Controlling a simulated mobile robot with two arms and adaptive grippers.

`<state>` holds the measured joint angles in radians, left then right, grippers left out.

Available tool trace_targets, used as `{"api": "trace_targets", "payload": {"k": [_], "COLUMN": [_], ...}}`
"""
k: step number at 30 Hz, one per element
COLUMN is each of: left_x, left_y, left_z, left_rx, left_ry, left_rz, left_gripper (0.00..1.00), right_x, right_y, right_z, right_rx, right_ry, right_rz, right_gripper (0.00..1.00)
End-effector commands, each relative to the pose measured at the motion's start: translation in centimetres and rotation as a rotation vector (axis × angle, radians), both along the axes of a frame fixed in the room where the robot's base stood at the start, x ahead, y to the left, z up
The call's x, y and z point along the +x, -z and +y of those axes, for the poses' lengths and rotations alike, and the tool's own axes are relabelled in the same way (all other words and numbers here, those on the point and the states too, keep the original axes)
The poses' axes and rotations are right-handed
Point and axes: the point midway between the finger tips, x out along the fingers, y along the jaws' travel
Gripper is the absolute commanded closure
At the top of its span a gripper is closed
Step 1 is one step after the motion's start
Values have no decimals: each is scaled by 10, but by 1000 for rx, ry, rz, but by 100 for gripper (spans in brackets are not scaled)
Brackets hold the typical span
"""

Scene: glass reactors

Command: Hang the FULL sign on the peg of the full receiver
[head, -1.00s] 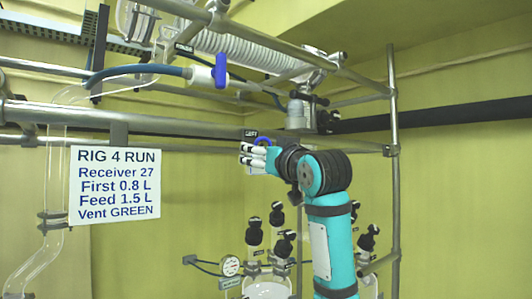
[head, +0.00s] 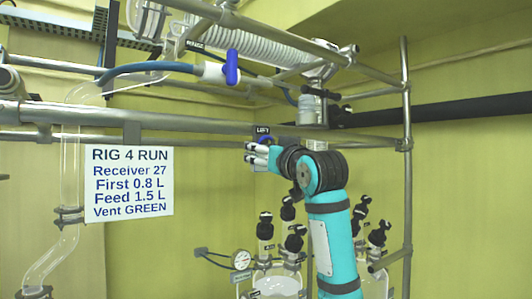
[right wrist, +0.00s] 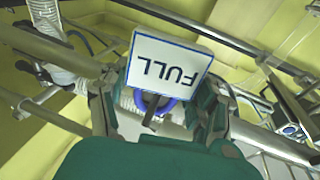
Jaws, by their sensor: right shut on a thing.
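The white FULL sign (right wrist: 168,65) with a blue border appears upside down in the right wrist view, between the fingers of my right gripper (right wrist: 160,105). The gripper is shut on it. In the head view my right gripper (head: 257,154) is raised below the rail, just under a small plate marked LEFT (head: 262,130). A blue ring-like part (right wrist: 155,103) shows below the sign in the wrist view; I cannot tell whether they touch. Glass receivers (head: 275,284) with black-capped necks stand low behind my arm, partly hidden. I cannot make out a peg or their fill level. My left gripper is out of view.
A white RIG 4 RUN board (head: 128,181) hangs at the left beside a glass tube (head: 69,180). A horizontal pipe (head: 160,121) crosses above the gripper. A blue-handled valve (head: 232,67) is higher up.

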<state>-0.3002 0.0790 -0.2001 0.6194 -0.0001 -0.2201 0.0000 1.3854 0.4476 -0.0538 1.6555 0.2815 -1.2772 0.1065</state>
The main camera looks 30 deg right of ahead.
Motion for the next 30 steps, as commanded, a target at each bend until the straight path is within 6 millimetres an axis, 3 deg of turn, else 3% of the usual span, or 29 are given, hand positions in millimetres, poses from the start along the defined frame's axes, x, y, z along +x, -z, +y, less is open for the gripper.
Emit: {"api": "trace_targets", "payload": {"k": [30], "left_x": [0], "left_y": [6], "left_z": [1], "left_rx": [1], "left_ry": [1], "left_rz": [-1], "left_gripper": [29], "right_x": [2], "right_y": [11], "right_z": [1], "right_rx": [0], "right_ry": [0], "right_rz": [0], "right_gripper": [70]}}
